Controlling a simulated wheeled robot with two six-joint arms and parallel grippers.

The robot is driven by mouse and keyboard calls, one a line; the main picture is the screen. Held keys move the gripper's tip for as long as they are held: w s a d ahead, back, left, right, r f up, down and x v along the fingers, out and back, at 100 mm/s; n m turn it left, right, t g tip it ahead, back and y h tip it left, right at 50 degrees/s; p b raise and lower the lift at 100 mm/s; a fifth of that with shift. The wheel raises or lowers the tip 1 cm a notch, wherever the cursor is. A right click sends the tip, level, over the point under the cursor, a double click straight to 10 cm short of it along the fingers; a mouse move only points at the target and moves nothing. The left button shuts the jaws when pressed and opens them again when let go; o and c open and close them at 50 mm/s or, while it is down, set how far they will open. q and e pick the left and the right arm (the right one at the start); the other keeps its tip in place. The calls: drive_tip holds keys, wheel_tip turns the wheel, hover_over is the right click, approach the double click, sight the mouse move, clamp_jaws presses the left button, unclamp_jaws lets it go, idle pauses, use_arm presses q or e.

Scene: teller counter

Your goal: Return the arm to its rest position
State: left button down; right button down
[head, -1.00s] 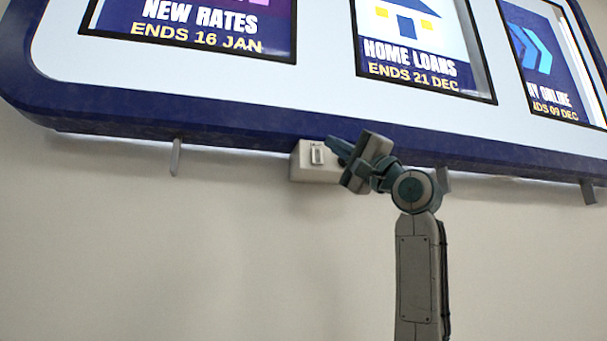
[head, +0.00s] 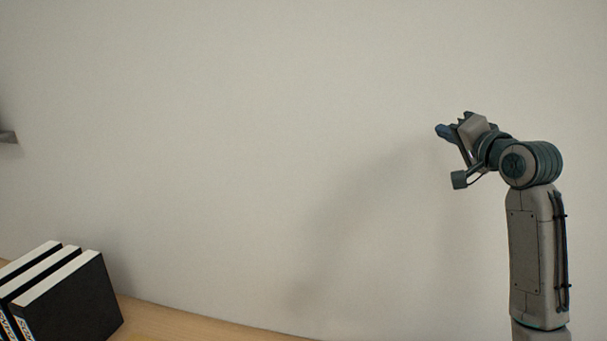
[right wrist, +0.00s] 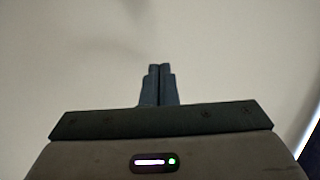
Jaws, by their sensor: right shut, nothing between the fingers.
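My right gripper (head: 441,130) is raised in front of the bare wall at the right of the head view, its fingers pointing left. In the right wrist view its two blue fingers (right wrist: 159,72) are together, with nothing between them. My right arm stands upright below it. My left gripper is not in view.
The pale wall (head: 250,130) fills most of the head view. Several black binders (head: 80,300) stand on a wooden surface (head: 160,322) at the lower left. A grey edge (head: 8,137) shows at the far left. The space around the gripper looks free.

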drive_tip(key=s+a+f+n+g+h, duration=0.15)
drive_tip(key=s+f, duration=0.25)
drive_tip(key=f, duration=0.9)
drive_tip(key=s+a+f+n+g+h, duration=0.1)
drive_tip(key=s+f+g, duration=0.3)
drive_tip(key=f, duration=0.8)
drive_tip(key=s+a+f+n+g+h, duration=0.1)
drive_tip(key=s+f, duration=0.4)
drive_tip(key=f, duration=0.8)
drive_tip(key=s+f+n+g+h, duration=0.1)
drive_tip(key=s+f+n+g, duration=0.15)
drive_tip(key=s+f, duration=0.6)
drive_tip(key=s+f+n+g, duration=0.1)
drive_tip(key=s+f+g, duration=0.2)
drive_tip(key=s, duration=1.1)
drive_tip(key=s+f+n+g+h, duration=0.1)
drive_tip(key=s+f+g, duration=0.1)
drive_tip(key=s+f, duration=0.65)
drive_tip(key=s+d+f+g+b, duration=0.1)
drive_tip(key=d+f+b, duration=0.1)
drive_tip(key=f, duration=1.4)
drive_tip(key=s+d+f+g+b, duration=0.1)
drive_tip(key=s+d+f+b, duration=0.1)
drive_tip(key=f, duration=1.5)
drive_tip(key=s+f+b, duration=0.3)
drive_tip(key=s+f, duration=1.5)
drive_tip(key=f, duration=0.3)
drive_tip(key=shift+d+g, duration=0.3)
drive_tip(key=shift+d, duration=0.1)
drive_tip(key=shift+f, duration=0.1)
